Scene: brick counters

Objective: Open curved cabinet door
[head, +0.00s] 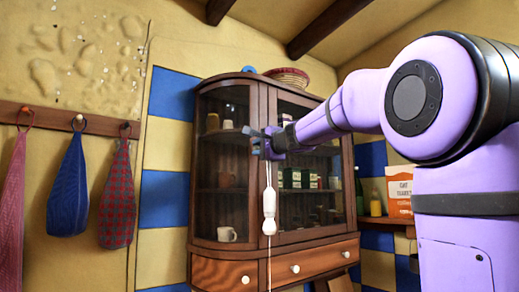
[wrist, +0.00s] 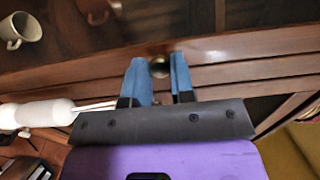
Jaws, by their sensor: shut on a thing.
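The dark wooden cabinet (head: 317,239) has a curved glass door (head: 224,165) on its left side. The door looks shut in its frame, with cups and jars behind the glass. My gripper (head: 262,143) is at the door's right edge, about mid-height. The knob is hidden by the gripper in the head view.
Drawers with white knobs (head: 295,268) run beneath the doors. Cloths (head: 68,192) hang on the left wall. A carton (head: 399,190) stands right. A basket (head: 288,77) sits on top.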

